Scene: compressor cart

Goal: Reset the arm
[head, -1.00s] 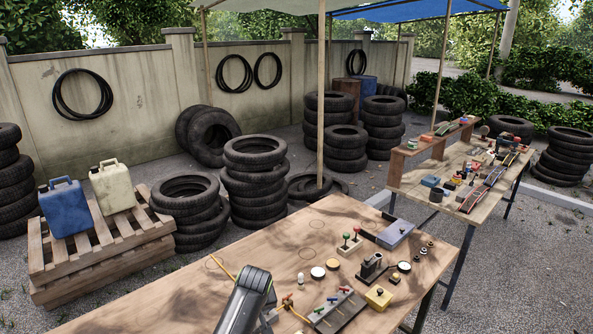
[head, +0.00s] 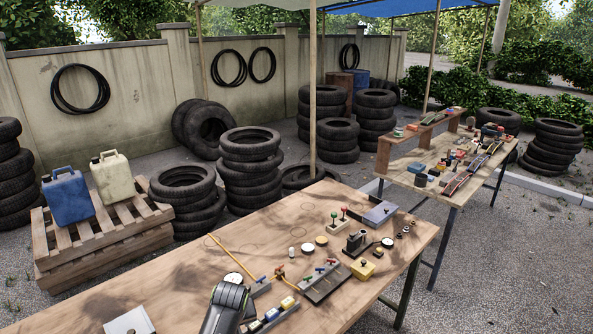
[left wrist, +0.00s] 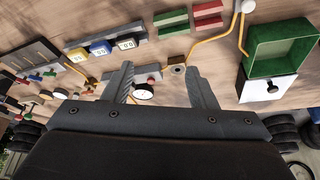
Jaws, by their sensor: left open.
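My left arm (head: 227,302) comes in at the bottom of the head view, over the near part of the wooden workbench (head: 330,206). Its gripper is hidden behind the arm there. In the left wrist view my left gripper (left wrist: 160,74) is open with its two fingers apart and nothing between them. The gripper is above the bench. A round white gauge (left wrist: 145,91) shows just beyond it, and a small brass fitting (left wrist: 178,69) lies close to the right fingertip. My right gripper is in neither view.
The bench's back left is mostly clear. A second table (head: 405,166) stands behind.

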